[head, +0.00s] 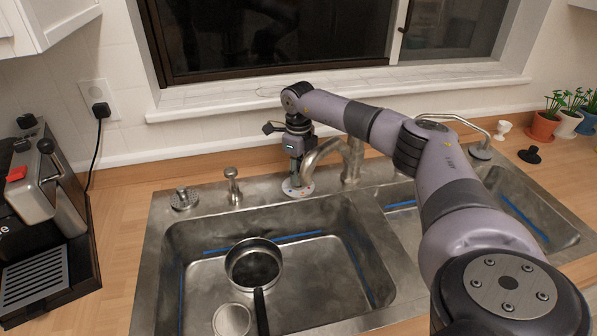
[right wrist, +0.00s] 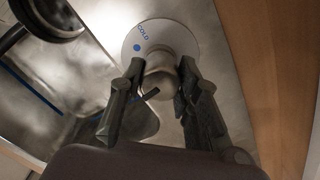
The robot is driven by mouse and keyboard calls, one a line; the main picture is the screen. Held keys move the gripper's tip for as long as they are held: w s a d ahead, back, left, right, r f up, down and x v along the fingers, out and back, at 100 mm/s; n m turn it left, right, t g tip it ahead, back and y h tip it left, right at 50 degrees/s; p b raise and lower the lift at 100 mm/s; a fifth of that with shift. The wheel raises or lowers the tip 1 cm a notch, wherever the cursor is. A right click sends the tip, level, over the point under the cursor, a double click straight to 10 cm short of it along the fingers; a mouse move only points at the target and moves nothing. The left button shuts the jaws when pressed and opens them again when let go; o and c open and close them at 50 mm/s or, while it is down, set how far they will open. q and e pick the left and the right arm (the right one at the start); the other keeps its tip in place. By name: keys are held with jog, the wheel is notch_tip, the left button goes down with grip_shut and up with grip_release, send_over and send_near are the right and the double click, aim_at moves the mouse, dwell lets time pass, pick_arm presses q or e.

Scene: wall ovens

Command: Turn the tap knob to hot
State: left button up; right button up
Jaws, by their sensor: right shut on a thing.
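The tap knob (right wrist: 160,80) is a rounded metal piece on a round white plate (right wrist: 178,35). The plate bears the word COLD and a blue dot, seen in the right wrist view. My right gripper (right wrist: 162,72) is shut on the knob, with one finger on each side of it. In the head view the gripper (head: 296,178) points down at the plate (head: 298,193), left of the curved metal spout (head: 325,150), and hides the knob. No hot marking can be made out. My left gripper is not in view.
A steel double sink (head: 190,240) holds a dark pan (head: 254,264) and a round light object (head: 231,320). A coffee machine (head: 40,190) stands left, potted plants (head: 545,124) right. A soap dispenser (head: 233,185) is left of the knob. The window sill (head: 220,103) is behind.

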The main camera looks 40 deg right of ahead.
jog(key=n, duration=0.4)
jog(key=shift+r+n, duration=0.1)
jog(key=shift+n, duration=0.2)
jog(key=shift+w+n, duration=0.1)
jog(key=shift+n, duration=2.4)
jog(key=o, duration=1.2)
jog(key=shift+c, duration=0.2)
notch_tip(320, 180, up, 12)
